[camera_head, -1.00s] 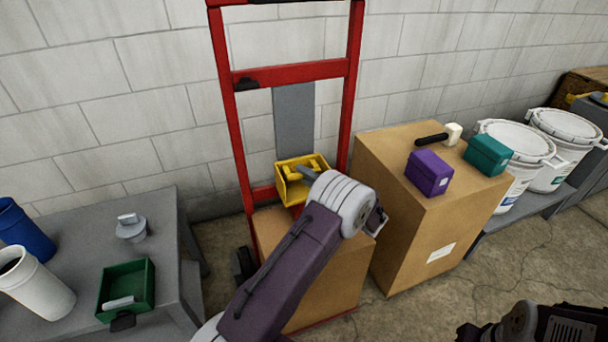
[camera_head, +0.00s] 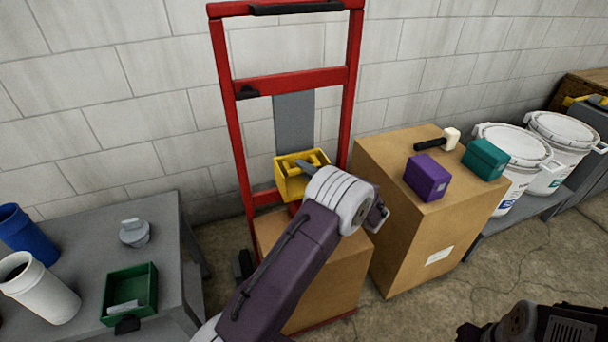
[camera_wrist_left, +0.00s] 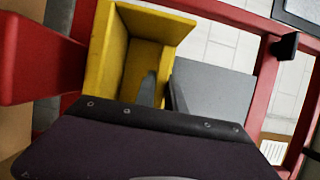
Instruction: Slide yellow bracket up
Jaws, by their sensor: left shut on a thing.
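The yellow bracket (camera_head: 291,184), an open box shape with a bar across it, sits against the grey upright plate (camera_head: 294,120) on the red hand truck. My left gripper (camera_head: 307,167) reaches it from the front and is shut on its bar; the wrist partly hides the grip. The left wrist view shows the bracket (camera_wrist_left: 103,62) close up, with my left gripper's fingers (camera_wrist_left: 162,92) at its inside. A dark part of my right arm shows at the bottom right of the head view, but its jaws cannot be made out.
The red hand truck frame (camera_head: 229,130) rises on both sides of the plate, with a crossbar above. Cardboard boxes stand below and to the right (camera_head: 395,225). A grey table (camera_head: 85,225) with cups and a green bin (camera_head: 146,290) is at left.

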